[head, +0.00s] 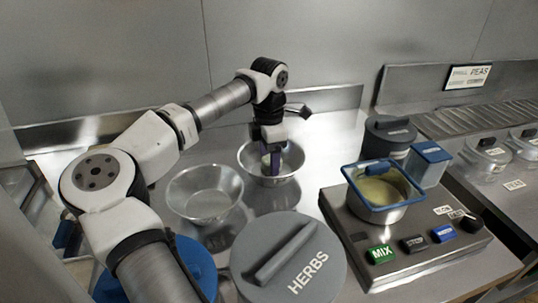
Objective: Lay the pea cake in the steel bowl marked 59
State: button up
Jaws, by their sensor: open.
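Two steel bowls stand on the steel counter. One bowl (203,190) is at the left and looks empty. The other bowl (291,179) is farther back and to the right. No number can be read on either, so I cannot tell which is marked 59. My gripper (271,168) points down into the back bowl, its purplish fingers below the rim line, and is open. A small pale greenish patch shows beside the fingers. It may be the pea cake, but the fingers and wrist hide most of it.
A grey-lidded HERBS container (318,262) stands in front. At the right, a blue-rimmed pot (386,213) sits on a unit with a green MIX button (380,254). Behind it are a dark lidded pot (390,134) and a blue-lidded container (430,152).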

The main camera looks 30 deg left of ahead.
aim_at(269, 159)
notch_tip(269, 159, up, 13)
jog(key=shift+f+b, duration=0.15)
jog(key=shift+b, duration=0.25)
dwell(0.4)
